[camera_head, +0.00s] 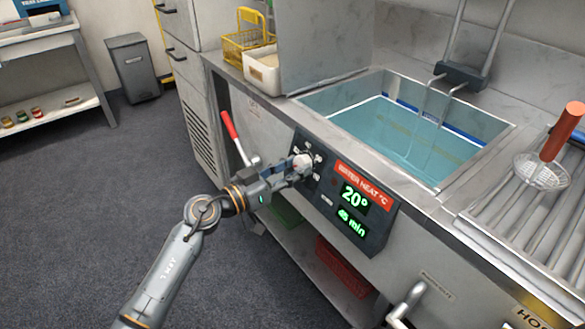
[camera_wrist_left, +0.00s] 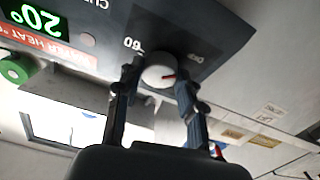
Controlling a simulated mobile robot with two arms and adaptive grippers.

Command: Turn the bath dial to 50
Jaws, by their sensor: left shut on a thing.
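The green display (camera_head: 353,198) reads 20°, with a time in minutes below. My right gripper is not in view.
The water-filled bath (camera_head: 410,140) is behind the panel. A red-handled lever (camera_head: 229,125) stands left of the dial. A skimmer (camera_head: 541,170) with a red-brown handle lies on the ridged drainer at right. A red crate (camera_head: 343,268) is on the shelf below. Open floor lies at left.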

